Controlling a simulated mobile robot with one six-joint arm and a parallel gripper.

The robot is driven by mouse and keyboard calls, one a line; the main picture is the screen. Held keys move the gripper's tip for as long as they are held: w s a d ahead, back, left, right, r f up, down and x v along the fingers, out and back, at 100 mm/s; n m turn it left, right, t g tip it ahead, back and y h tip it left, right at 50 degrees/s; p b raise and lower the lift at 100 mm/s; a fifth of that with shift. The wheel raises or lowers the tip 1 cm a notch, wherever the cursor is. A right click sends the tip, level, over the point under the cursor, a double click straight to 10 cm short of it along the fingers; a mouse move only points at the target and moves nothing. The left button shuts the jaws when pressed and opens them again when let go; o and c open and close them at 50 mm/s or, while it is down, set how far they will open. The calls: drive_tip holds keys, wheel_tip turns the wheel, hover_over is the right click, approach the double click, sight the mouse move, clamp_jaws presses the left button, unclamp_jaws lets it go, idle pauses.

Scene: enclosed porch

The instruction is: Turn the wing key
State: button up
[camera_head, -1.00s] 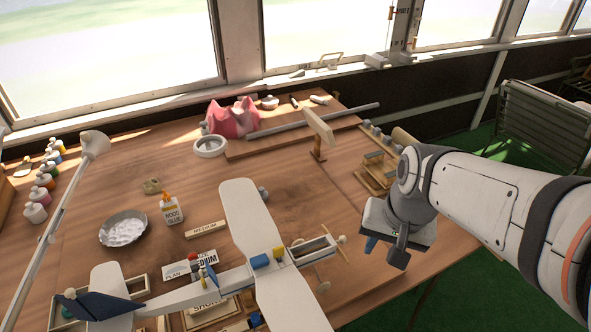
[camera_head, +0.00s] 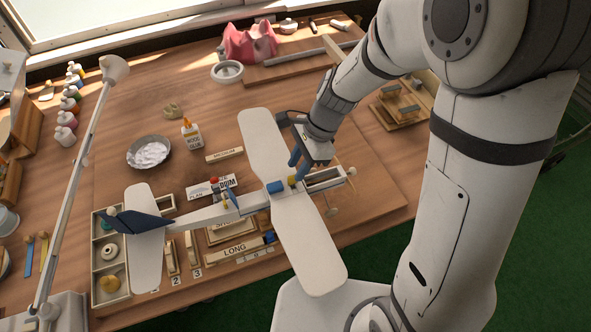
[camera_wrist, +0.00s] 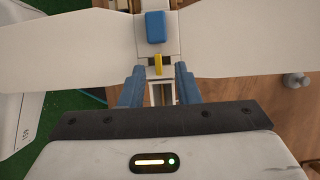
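A model plane with a white wing (camera_head: 262,137) and dark blue tail (camera_head: 138,221) lies on the workbench. A small upright yellow tab, apparently the wing key (camera_head: 292,180), sits at the wing's middle beside a blue block (camera_head: 275,187). In the wrist view the yellow tab (camera_wrist: 158,64) stands just past a dark slot, with the blue block (camera_wrist: 155,27) beyond it. My gripper (camera_head: 299,165) is over the fuselage by the wing. Its blue fingers (camera_wrist: 160,76) are apart, one either side of the tab's line, with nothing held. Whether they reach its height is unclear.
The plane's open nose frame and propeller (camera_head: 333,181) are right beside my gripper. A glue bottle (camera_head: 191,134), a metal dish (camera_head: 149,152) and a lamp (camera_head: 112,72) stand to the left. Labelled wooden parts (camera_head: 236,250) lie under the plane. The bench right of the nose is mostly clear.

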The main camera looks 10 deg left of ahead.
sight(293, 181)
drive_tip(key=shift+x, duration=1.5)
drive_tip(key=shift+c, duration=0.3)
clamp_jaws()
drive_tip(key=shift+d, duration=0.1)
